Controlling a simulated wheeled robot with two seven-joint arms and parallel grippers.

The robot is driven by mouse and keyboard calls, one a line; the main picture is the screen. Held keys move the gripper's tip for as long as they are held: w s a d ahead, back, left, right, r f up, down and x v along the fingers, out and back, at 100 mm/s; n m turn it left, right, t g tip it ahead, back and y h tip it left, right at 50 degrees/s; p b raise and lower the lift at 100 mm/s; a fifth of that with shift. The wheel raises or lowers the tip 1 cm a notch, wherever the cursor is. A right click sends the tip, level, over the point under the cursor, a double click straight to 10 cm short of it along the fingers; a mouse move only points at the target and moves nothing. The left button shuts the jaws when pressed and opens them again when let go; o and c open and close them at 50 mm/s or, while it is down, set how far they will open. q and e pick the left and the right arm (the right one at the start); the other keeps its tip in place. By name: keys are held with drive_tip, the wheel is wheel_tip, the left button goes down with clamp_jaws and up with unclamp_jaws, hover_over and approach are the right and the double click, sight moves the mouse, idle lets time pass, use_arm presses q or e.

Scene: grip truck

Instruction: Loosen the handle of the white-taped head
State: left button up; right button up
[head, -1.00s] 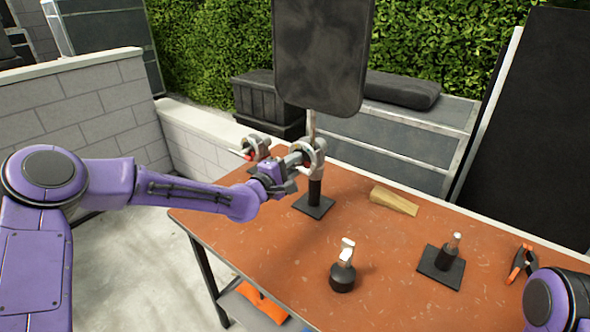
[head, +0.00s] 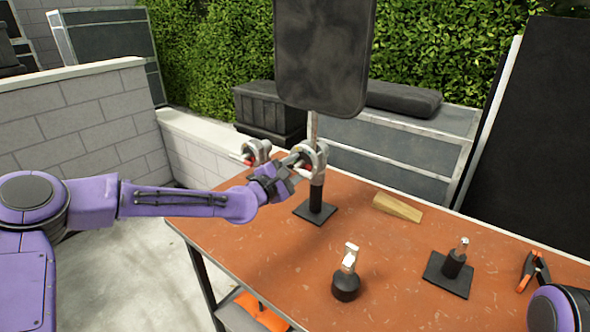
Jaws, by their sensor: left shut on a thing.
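A grey metal grip head (head: 314,160) sits on the upright stand below the large dark flag panel (head: 322,55). A second grey head (head: 257,152) with a red mark is to its left and behind. My left gripper (head: 284,176) is shut at the left side of the stand's head, on its handle (head: 294,161). The fingers hide part of the handle. I cannot make out white tape on either head at this size. My right gripper is out of view; only part of my right arm shows at the lower right.
On the orange table (head: 270,250) are a black-based piece with a pale top (head: 346,285), a wooden wedge (head: 398,208), a short pin on a black plate (head: 452,267) and a clamp (head: 533,270). The stand's black base plate (head: 315,213) rests on the table.

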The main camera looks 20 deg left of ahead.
use_arm(q)
drive_tip(key=o, duration=1.5)
drive_tip(key=shift+s+a, duration=0.15)
drive_tip(key=shift+s, duration=0.2)
drive_tip(key=b+v, duration=0.1)
drive_tip(key=v, duration=0.9)
drive_tip(key=shift+b, duration=0.35)
